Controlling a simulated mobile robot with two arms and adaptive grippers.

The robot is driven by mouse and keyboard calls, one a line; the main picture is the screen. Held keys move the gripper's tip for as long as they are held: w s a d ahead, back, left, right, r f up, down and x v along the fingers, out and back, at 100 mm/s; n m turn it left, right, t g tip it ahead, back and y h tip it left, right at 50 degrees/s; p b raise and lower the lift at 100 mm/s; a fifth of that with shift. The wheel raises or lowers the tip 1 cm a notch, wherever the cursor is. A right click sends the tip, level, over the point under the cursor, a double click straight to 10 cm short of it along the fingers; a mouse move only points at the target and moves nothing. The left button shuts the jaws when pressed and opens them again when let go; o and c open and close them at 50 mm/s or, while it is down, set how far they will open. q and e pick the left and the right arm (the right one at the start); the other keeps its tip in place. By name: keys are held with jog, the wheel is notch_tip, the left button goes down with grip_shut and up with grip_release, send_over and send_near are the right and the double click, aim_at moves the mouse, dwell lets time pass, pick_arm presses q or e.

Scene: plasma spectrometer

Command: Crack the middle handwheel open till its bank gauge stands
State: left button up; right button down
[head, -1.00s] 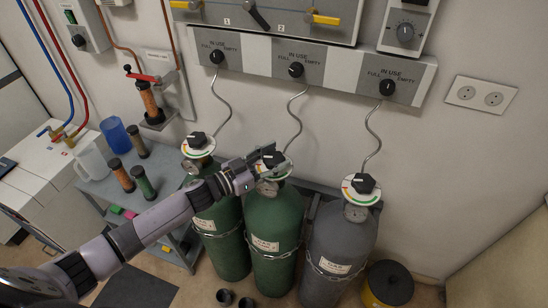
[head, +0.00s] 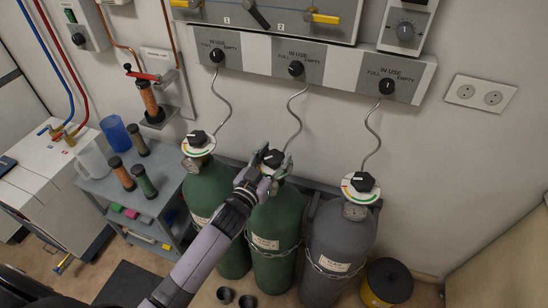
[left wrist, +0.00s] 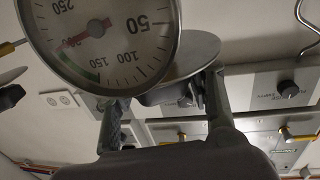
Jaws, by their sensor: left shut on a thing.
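The middle handwheel (head: 272,158) is a dark knob with a pale mark on top of the middle green cylinder (head: 275,222). My left gripper (head: 265,168) reaches it from below in the head view and is shut on it. In the left wrist view, the two fingers (left wrist: 165,105) stand either side of a round grey part. In the head view my gripper hides the middle cylinder's gauge. My right gripper is not visible.
A green cylinder (head: 205,188) and a grey cylinder (head: 338,240) stand close either side, each with its own handwheel. A wall panel (head: 330,70) with several black knobs hangs above, joined by thin curled pipes. A grey cart (head: 165,185) is at left; a yellow-black drum (head: 389,282) is at right.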

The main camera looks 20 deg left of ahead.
pick_arm(q)
jog(key=shift+n+y, duration=0.4)
jog(key=shift+y, duration=0.3)
jog(key=o, duration=1.2)
jog(key=s, duration=0.4)
jog(key=s+a, duration=0.1)
jog(key=s, duration=0.7)
jog(key=shift+a, duration=0.2)
